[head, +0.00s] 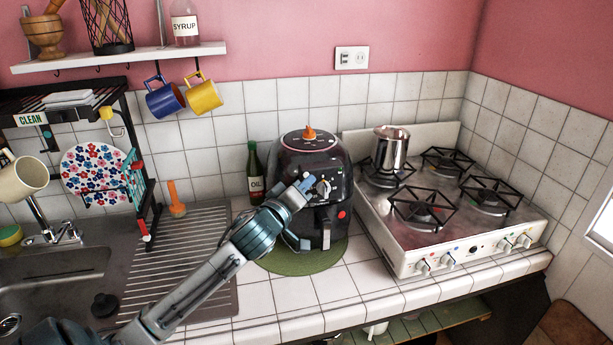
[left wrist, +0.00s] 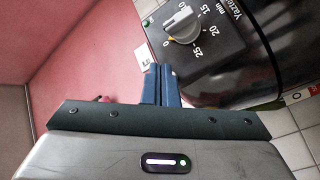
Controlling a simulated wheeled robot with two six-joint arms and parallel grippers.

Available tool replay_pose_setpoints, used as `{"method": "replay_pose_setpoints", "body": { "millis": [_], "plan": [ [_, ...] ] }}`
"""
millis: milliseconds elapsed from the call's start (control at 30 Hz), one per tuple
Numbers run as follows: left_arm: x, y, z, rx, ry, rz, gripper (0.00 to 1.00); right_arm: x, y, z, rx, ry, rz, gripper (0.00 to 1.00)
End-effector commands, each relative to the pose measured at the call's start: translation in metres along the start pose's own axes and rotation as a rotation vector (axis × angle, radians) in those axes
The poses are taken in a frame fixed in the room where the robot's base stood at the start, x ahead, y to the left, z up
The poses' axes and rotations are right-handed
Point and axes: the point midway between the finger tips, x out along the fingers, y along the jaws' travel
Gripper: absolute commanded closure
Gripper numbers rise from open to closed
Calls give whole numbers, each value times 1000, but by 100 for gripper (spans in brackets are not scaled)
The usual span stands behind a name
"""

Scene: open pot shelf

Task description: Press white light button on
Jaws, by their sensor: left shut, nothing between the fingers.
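A white wall plate (head: 351,58) is mounted on the pink wall above the tiles, with small dark marks on its face. I cannot tell which part of it is a light button. My left gripper (head: 306,181) is shut and empty, at the front of the black air fryer (head: 308,155), just left of its dial (head: 323,187). It is well below the wall plate. In the left wrist view the two blue fingers (left wrist: 161,72) are together, beside the grey dial (left wrist: 182,24). A small white piece (left wrist: 146,57) shows behind the fingertips. My right gripper is out of view.
The air fryer stands on a green round mat (head: 295,262), with a dark oil bottle (head: 255,172) to its left. The stove (head: 450,210), with a steel pot (head: 391,147), is on the right. A shelf (head: 120,57) with hanging mugs is at upper left.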

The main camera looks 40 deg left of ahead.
Motion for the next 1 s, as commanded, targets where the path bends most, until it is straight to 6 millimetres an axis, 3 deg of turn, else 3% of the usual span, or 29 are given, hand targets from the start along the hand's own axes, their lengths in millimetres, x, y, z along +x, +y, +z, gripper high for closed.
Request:
{"method": "replay_pose_setpoints", "body": {
  "millis": [367,1000],
  "plan": [
    [-4,3,3,-2,-1,0,100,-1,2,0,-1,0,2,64],
    [-43,32,31,-1,0,1,100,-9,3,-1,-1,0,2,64]
  ]
}}
